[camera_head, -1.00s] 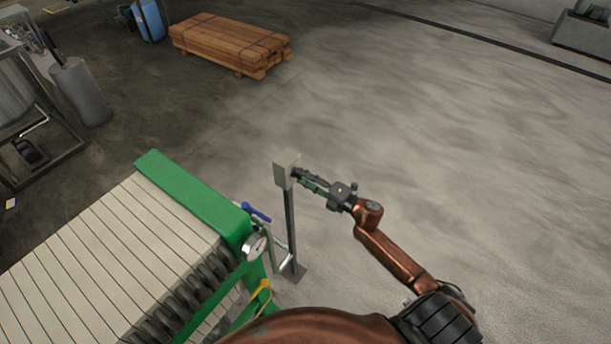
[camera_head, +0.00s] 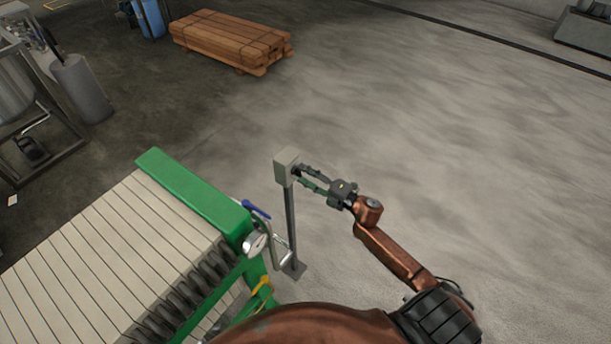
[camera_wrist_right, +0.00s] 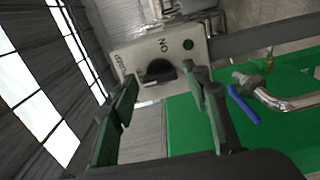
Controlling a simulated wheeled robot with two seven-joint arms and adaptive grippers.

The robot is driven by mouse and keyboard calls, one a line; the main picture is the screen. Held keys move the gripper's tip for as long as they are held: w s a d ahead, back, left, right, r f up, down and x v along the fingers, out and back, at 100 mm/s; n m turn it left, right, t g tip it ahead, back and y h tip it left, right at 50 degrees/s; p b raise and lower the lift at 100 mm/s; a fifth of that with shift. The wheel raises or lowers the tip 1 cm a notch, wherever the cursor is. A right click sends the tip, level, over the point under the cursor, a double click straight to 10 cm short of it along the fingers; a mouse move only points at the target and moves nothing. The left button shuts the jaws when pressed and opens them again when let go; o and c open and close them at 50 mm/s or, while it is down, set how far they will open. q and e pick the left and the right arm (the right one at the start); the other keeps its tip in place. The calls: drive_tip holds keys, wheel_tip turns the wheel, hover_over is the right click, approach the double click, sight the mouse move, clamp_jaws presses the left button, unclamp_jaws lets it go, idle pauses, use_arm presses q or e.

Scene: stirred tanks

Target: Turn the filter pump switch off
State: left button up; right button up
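The switch box (camera_head: 287,163) is a small pale box on top of a thin grey post, right of the green-ended filter press. In the right wrist view, the box face (camera_wrist_right: 139,56) carries a black rotary knob (camera_wrist_right: 158,74), an "ON" label, a second label too blurred to read and a green round lamp (camera_wrist_right: 188,44). I cannot tell exactly which label the knob points to. My right gripper (camera_head: 304,174) is at the box's right side, its fingers spread. In the wrist view the fingertips (camera_wrist_right: 160,82) lie either side of the knob, apart from it. My left gripper is out of view.
The filter press (camera_head: 195,190) with its pale plates, gauge (camera_head: 256,244) and blue-handled valve (camera_head: 256,210) stands close left of the post. A timber stack (camera_head: 232,42) lies farther back. The floor right of the post is clear.

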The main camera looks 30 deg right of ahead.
drive_tip(key=shift+o, duration=0.5)
drive_tip(key=v, duration=1.2)
drive_tip(key=shift+f, duration=0.15)
